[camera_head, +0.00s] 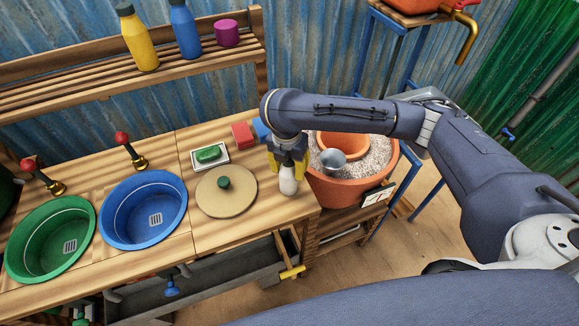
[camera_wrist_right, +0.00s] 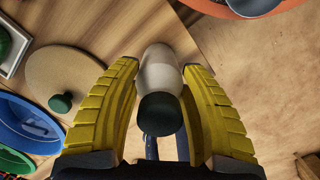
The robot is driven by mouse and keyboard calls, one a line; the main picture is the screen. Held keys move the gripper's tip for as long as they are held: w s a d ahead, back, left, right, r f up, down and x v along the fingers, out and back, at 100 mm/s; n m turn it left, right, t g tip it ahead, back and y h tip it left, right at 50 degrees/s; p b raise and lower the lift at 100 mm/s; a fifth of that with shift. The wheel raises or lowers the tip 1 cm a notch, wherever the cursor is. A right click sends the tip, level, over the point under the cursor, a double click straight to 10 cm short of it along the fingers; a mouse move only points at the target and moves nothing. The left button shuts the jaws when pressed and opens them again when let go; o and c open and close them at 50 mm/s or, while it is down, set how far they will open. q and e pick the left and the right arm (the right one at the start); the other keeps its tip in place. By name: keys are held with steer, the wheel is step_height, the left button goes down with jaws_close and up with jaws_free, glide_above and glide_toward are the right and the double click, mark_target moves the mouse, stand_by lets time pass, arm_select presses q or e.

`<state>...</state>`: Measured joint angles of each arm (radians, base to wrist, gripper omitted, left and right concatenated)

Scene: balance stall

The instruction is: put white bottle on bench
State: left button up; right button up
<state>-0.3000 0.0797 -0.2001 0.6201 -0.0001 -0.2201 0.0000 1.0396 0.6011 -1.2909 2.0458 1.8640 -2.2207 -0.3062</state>
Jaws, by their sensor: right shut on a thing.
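The white bottle (camera_head: 289,182) is upright at the right end of the wooden bench (camera_head: 262,218), close to its front corner. I cannot tell whether its base touches the bench top or is just above it. My right gripper (camera_head: 287,163) comes down over it from above, its yellow fingers shut on the bottle. In the right wrist view the bottle (camera_wrist_right: 161,72), with a dark cap (camera_wrist_right: 160,114), stands between the two yellow fingers. My left gripper is not in view.
A round board with a green knob (camera_head: 218,203) lies left of the bottle. A soap dish (camera_head: 221,162) and red box (camera_head: 243,134) are behind. A terracotta pot (camera_head: 345,190) stands just right of the bench. Green (camera_head: 85,217) and blue (camera_head: 184,217) basins fill the left.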

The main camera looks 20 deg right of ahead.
steer(key=o, duration=1.4)
steer(key=shift+f, duration=0.1)
steer(key=shift+s+a+r, duration=0.15)
steer(key=shift+r, duration=1.9)
steer(key=shift+s+a+r, duration=0.1)
steer(key=shift+s+r, duration=0.1)
steer(key=shift+r, duration=1.85)
steer(key=shift+s+a+r, duration=0.15)
steer(key=shift+r, duration=1.9)
